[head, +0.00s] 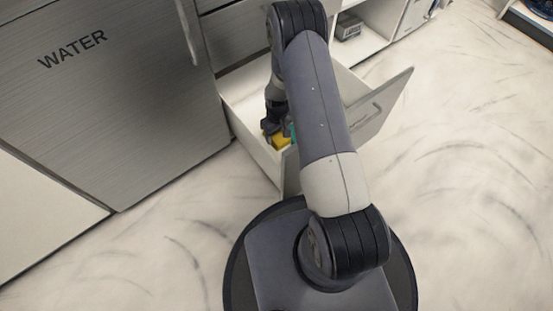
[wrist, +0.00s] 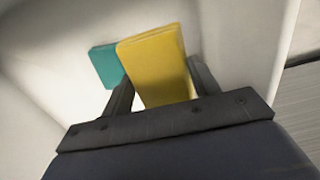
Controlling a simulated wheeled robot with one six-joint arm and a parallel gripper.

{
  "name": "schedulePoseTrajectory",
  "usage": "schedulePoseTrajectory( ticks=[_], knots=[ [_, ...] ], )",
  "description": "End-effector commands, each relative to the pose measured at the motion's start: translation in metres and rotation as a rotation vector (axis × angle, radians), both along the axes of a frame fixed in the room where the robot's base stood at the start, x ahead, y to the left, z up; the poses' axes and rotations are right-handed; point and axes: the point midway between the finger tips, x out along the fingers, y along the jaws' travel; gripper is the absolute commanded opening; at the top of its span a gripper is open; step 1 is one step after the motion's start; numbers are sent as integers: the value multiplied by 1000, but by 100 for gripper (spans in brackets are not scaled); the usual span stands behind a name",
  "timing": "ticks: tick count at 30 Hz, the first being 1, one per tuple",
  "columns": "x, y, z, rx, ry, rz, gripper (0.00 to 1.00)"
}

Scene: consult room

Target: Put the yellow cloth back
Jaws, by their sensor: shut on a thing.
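The yellow cloth (wrist: 155,65) is a folded block, held between the two fingers of my gripper (wrist: 158,88) in the wrist view. In the head view the cloth (head: 281,141) shows inside the open white drawer (head: 245,115), with my gripper (head: 275,128) just above it, partly hidden by my arm. A teal item (wrist: 106,66) is beside the cloth, on its left in the wrist view. I cannot tell whether the cloth touches the drawer's bottom.
The drawer is pulled out, its front panel (head: 383,115) facing right. A grey cabinet marked WATER (head: 105,90) stands to the left. An open white shelf (head: 365,45) with a small dark box (head: 347,27) is behind. The marbled floor (head: 470,190) at right is clear.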

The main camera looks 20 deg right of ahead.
Motion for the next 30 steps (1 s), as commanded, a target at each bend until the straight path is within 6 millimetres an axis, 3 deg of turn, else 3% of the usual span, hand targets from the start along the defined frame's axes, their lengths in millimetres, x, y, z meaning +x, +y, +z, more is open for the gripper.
schedulePoseTrajectory(
  ticks=[8, 13, 24, 30],
  knots=[
    [0, 0, -33, 0, 2, 7, 39],
    [-1, 0, -66, 1, 1, 7, 39],
    [0, 0, -110, 2, 1, 7, 39],
    [0, 0, -111, 2, -2, 7, 39]
  ],
)
